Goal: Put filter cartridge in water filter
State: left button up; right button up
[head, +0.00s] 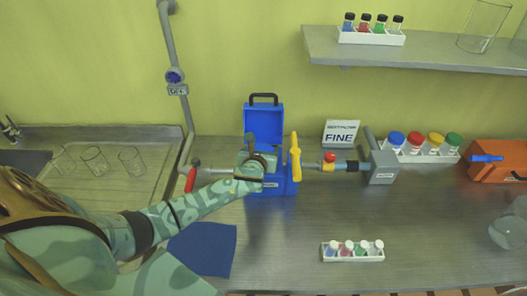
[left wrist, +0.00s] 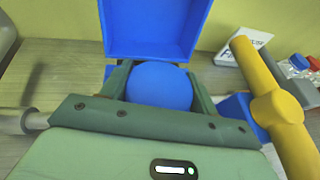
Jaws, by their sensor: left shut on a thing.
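The blue water filter (head: 265,122) stands on the bench with its lid raised and a black handle on top. The open lid also shows in the left wrist view (left wrist: 155,28). My left gripper (head: 257,165) is at the front of the filter, over its body. In the left wrist view its fingers are shut on a round blue thing, apparently the filter cartridge (left wrist: 159,85). The cartridge's lower part is hidden by the gripper, and I cannot tell how deep it sits in the filter. My right gripper is not in view.
A yellow valve handle (head: 295,158) stands upright just right of the filter. A pipe with a red handle (head: 191,180) joins on the left. A "FINE" sign (head: 340,133) stands behind. A vial rack (head: 352,252) is at the front; bare bench lies between.

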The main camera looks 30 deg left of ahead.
pick_arm(q)
jog(key=shift+f, duration=0.1)
jog(key=o, duration=1.4)
jog(key=shift+c, duration=0.2)
jog(key=shift+s+d+r, duration=0.15)
jog(key=shift+s+r, duration=0.15)
jog(key=shift+r, duration=0.05)
jog(key=p+v, duration=0.2)
jog(key=v, duration=0.9)
jog(key=shift+s, duration=0.15)
